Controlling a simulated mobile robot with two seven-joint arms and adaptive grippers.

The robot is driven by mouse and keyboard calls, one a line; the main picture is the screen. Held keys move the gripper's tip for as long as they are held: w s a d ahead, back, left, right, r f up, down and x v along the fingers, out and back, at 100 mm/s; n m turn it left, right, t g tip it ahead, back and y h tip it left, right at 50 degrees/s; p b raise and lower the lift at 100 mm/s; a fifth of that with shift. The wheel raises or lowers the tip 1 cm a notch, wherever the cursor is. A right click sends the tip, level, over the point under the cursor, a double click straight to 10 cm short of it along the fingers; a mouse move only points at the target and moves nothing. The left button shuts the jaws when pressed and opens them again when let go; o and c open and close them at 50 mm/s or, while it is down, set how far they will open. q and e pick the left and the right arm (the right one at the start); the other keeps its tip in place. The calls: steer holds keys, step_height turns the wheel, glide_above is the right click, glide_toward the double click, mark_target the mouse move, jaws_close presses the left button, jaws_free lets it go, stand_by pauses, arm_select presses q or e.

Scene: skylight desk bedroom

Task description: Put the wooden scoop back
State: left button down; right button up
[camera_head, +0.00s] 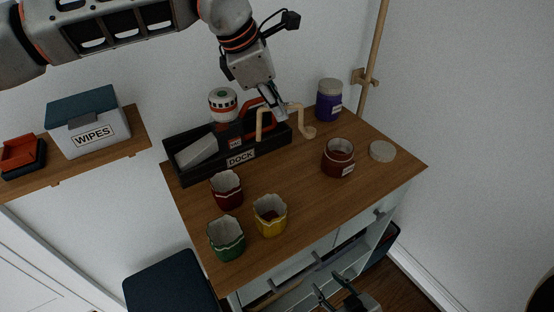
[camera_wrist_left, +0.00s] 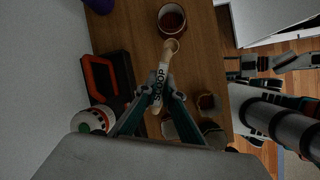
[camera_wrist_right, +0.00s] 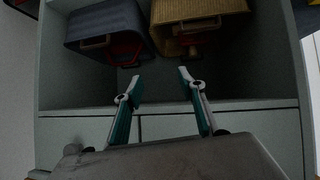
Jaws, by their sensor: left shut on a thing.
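An open dark-red jar (camera_head: 338,158) and a round lid (camera_head: 382,151) are at the right. A purple jar (camera_head: 329,100) stands behind. Red (camera_head: 227,191), yellow (camera_head: 270,215) and green (camera_head: 227,238) cups stand in front. Baskets (camera_wrist_right: 105,32) sit on the shelf. The top's front right is clear.

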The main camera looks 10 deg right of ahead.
arm_select(q)
step_height(320, 180, down, 14)
steer(key=shift+p, duration=0.45)
steer(key=shift+w+f, duration=0.1)
arm_select(e)
steer(key=shift+w+r, duration=0.25)
steer(key=shift+r, duration=0.4)
arm_select(q)
steer(key=shift+f, duration=0.1)
arm_select(e)
steer(key=shift+f, duration=0.15)
arm_select(q)
steer(key=c, duration=2.2)
jaws_free()
steer(key=shift+a+r, duration=0.1)
steer(key=shift+r, duration=0.2)
steer(key=b+v, duration=0.1)
steer(key=v, duration=1)
steer(key=shift+a+r, duration=0.1)
steer(key=shift+r, duration=0.2)
arm_select(e)
steer(key=shift+s+f, duration=0.15)
steer(key=shift+f, duration=0.4)
